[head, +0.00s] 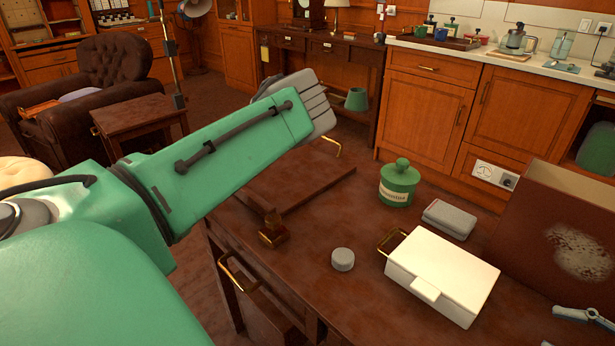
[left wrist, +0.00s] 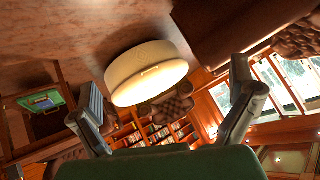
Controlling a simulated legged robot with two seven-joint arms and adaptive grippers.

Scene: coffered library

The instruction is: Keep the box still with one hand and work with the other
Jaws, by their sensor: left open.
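A white box (head: 442,272) with a flat closed top and a tab at its front sits on the dark wooden table (head: 370,310), right of centre in the head view. My left arm crosses the head view above the table's left side, well apart from the box. My left gripper (left wrist: 165,78) shows in the left wrist view with its two fingers wide apart and nothing between them. My right gripper is in neither view.
A green lidded jar (head: 398,185), a grey block (head: 449,219), a grey round piece (head: 343,259) and a brass-and-wood item (head: 272,232) stand on the table. A large brown scuffed panel (head: 560,235) and a pale blue tool (head: 583,317) are at the right. The table's front middle is bare.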

